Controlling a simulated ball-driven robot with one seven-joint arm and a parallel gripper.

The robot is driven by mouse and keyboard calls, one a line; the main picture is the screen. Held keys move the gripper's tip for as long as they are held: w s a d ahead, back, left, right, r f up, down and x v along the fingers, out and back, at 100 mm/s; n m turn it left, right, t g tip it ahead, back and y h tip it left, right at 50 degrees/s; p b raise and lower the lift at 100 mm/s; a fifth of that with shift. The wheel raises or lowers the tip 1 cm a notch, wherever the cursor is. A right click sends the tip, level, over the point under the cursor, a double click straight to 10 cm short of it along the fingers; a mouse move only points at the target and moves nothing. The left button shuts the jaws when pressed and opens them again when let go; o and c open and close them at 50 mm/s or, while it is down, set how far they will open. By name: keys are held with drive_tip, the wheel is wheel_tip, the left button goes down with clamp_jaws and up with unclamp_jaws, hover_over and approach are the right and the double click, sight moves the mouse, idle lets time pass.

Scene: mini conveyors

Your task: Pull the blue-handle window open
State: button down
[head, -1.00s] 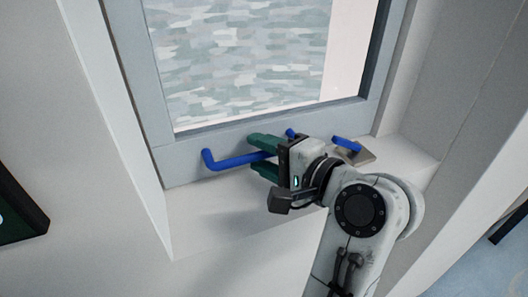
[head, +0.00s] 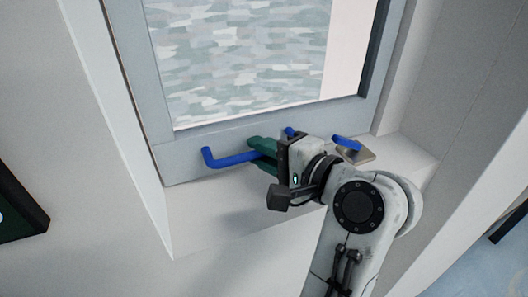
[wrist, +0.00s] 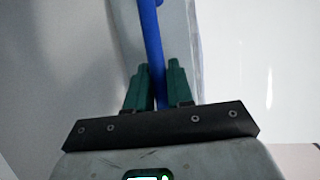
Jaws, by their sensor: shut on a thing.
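The window (head: 220,141) has a grey frame around a pane and sits in a white recess. A blue bar handle (head: 226,160) runs along the lower rail of its frame; it also shows in the wrist view (wrist: 151,38). My gripper (head: 262,152) has green fingers, shut on the blue handle near its middle. In the wrist view the fingers (wrist: 156,88) stand on both sides of the bar. Part of the handle is hidden behind my gripper. The window looks closed or nearly so; I cannot tell which.
A second, short blue lever (head: 346,142) on a metal plate (head: 357,156) is on the sill right of my gripper. The white sill (head: 215,205) is otherwise clear. White recess walls stand on both sides. A dark panel (head: 18,205) hangs at the far left.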

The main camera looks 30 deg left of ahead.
sight(277, 131)
drive_tip(key=w+a+y+b, duration=0.2)
drive_tip(key=w+a+b, duration=0.4)
drive_tip(key=w+a, duration=0.4)
drive_tip(key=shift+a+r+n+t, duration=0.15)
drive_tip(key=shift+a+n+t, duration=0.25)
drive_tip(key=shift+a, duration=0.85)
drive_tip(key=c, duration=1.1)
unclamp_jaws()
drive_tip(key=shift+s+d, duration=0.1)
drive_tip(key=b+v, duration=0.1)
drive_tip(key=v, duration=0.9)
drive_tip(key=shift+d+b, duration=0.3)
drive_tip(key=shift+r, duration=0.1)
